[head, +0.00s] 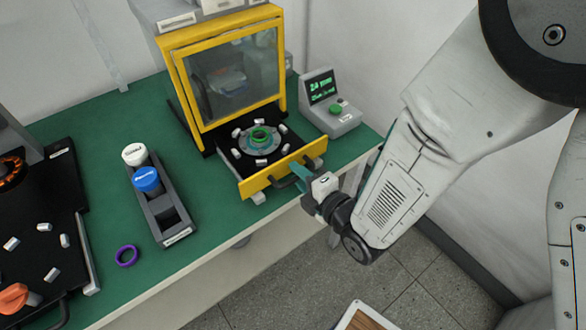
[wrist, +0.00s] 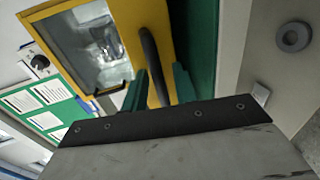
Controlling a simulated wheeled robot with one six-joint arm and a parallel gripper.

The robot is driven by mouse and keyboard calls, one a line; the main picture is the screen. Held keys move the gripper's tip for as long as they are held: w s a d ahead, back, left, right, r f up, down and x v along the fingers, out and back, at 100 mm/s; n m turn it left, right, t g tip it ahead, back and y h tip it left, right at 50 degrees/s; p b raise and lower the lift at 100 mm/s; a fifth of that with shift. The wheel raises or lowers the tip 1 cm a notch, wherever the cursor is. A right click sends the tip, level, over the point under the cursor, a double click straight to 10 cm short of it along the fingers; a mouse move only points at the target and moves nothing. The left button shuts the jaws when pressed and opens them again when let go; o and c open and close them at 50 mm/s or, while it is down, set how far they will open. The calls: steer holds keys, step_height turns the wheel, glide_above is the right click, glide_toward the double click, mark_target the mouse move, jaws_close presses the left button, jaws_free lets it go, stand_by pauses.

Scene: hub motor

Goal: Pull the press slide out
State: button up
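The press (head: 232,75) has a yellow-framed window and stands at the back of the green table. Its slide (head: 262,160) extends out in front of it, with a yellow front panel (head: 262,181) and a dark bar handle (head: 290,178). On the slide sit a round fixture with a green ring (head: 260,137) and several small white-grey blocks around it. My gripper (head: 301,172) is at the right end of the handle. In the wrist view my gripper's teal fingers (wrist: 160,86) stand apart, with the handle (wrist: 153,62) between them and visible gaps beside it.
A control box (head: 331,108) with a green display stands right of the press. A grey holder (head: 166,203) with white- and blue-capped containers and a purple ring (head: 126,256) lie to the left. A black tray-like station (head: 40,235) fills the far left.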

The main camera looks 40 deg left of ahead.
steer(key=v, duration=0.7)
steer(key=shift+d, duration=0.35)
step_height(320, 180, down, 7)
steer(key=d+m+h, duration=0.3)
steer(key=m+h, duration=0.1)
steer(key=w+d+m+g+h, duration=0.1)
steer(key=w+d+m+h, duration=0.2)
steer(key=d+m+h, duration=0.4)
steer(key=w+d+r+m+g+h, duration=0.1)
steer(key=d+r+m+h, duration=0.1)
steer(key=d+r+m, duration=0.45)
steer(key=w+d+r+m+g+h, duration=0.1)
steer(key=d+r+m+h, duration=0.15)
steer(key=d, duration=0.65)
steer(key=s+d+r+m, duration=0.4)
steer(key=d+r+m, duration=0.2)
steer(key=d+r, duration=0.3)
steer(key=s+d+r+m, duration=0.5)
steer(key=d+r+m, duration=0.2)
steer(key=d+r, duration=0.3)
steer(key=shift+s+r, duration=0.3)
steer(key=shift+r, duration=0.6)
